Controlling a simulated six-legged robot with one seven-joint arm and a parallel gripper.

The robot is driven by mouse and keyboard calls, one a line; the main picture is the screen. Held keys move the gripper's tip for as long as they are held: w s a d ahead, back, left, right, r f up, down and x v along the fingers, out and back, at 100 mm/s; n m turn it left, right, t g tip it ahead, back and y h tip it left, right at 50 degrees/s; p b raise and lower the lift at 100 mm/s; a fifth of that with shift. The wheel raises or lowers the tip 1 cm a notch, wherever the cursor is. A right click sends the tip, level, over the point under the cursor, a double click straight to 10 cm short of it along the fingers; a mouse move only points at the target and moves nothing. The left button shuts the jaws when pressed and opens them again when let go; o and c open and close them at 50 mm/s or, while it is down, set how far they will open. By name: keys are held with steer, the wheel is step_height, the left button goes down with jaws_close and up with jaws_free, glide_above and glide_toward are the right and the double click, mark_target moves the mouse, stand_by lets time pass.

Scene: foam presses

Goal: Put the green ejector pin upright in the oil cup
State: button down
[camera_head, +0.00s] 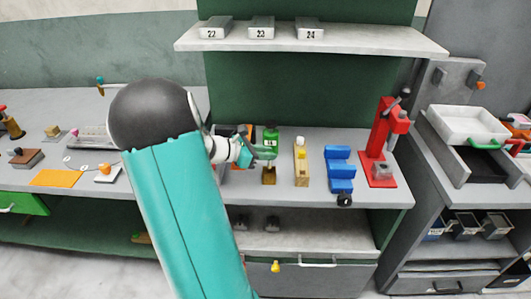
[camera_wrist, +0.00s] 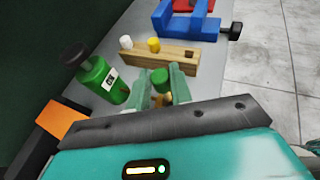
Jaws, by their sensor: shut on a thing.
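My gripper (camera_wrist: 162,84) is shut on the green ejector pin (camera_wrist: 160,77), whose round green top shows between the two fingers in the wrist view. The pin's lower part is hidden by the fingers. In the head view my gripper (camera_head: 264,153) is over the bench, just in front of a green bottle. A small brass-coloured piece (camera_head: 269,175), probably the oil cup, stands below the gripper. In the wrist view a bit of brass colour (camera_wrist: 158,101) shows under the pin. I cannot tell whether the pin touches it or is inside it.
The green bottle (camera_wrist: 102,80) with a dark cap stands close to the left finger. A wooden rack (camera_wrist: 168,56) holds a white and a yellow pin and has an empty hole. A blue vise-like block (camera_head: 341,170) and a red press (camera_head: 383,145) stand to the right.

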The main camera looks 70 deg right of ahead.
steer(key=shift+f, duration=1.1)
steer(key=shift+r, duration=0.85)
steer(key=shift+f, duration=0.9)
stand_by(1.3)
steer(key=c, duration=1.2)
jaws_free()
steer(key=shift+o, duration=0.2)
steer(key=shift+a, duration=0.1)
steer(key=v, duration=1.3)
steer(key=shift+w+a, duration=0.2)
steer(key=shift+w, duration=0.1)
steer(key=shift+r, duration=0.1)
